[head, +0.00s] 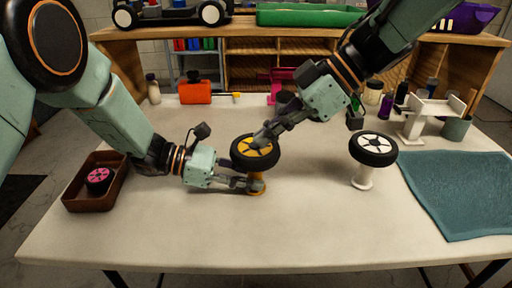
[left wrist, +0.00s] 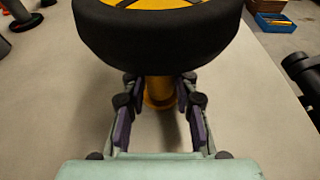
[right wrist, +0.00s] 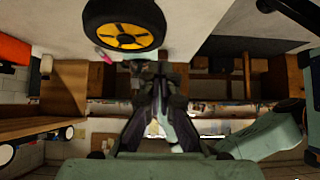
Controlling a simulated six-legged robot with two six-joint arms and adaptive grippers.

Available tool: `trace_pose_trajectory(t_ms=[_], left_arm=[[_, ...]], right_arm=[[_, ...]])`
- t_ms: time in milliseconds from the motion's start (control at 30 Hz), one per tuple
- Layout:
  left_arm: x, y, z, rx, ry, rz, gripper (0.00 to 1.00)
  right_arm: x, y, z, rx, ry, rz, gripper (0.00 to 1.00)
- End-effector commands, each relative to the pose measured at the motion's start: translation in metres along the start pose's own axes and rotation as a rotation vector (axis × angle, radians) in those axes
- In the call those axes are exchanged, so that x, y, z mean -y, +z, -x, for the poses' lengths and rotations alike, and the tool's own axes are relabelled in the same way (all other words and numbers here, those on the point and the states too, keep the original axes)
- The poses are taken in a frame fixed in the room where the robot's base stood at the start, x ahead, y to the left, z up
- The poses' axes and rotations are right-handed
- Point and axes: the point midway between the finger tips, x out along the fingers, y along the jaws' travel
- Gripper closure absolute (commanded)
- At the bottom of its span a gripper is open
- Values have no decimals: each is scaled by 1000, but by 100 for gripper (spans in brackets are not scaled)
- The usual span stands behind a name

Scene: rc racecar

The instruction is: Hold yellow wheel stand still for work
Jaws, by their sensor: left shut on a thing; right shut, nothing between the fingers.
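The yellow wheel stand (head: 256,187) stands upright on the table, with a black-tired wheel with a yellow hub (head: 243,155) on top. My left gripper (head: 247,182) comes in from the left and is shut on the stand's post below the wheel. In the left wrist view the post (left wrist: 158,92) stands between the fingers, and the tire hides its upper part. My right gripper (head: 262,138) is shut and empty, with its tips over or at the wheel's hub in the head view; I cannot tell if they touch it. The wheel (right wrist: 125,25) also shows in the right wrist view.
A white stand with a white-hubbed wheel (head: 373,149) is to the right, beside a teal mat (head: 455,190). A brown tray (head: 75,203) with a pink-hubbed wheel is at left. An orange case (head: 195,92) is at the back. The front of the table is clear.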

Motion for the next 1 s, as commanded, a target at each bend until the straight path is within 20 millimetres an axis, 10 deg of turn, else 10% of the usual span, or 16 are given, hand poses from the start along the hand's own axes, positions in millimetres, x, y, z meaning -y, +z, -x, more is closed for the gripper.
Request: trace_pose_trajectory(t_ms=[1000], left_arm=[[0, 0, 0, 1, 0, 0, 99]], right_arm=[[0, -7, 126, -1, 2, 2, 100]])
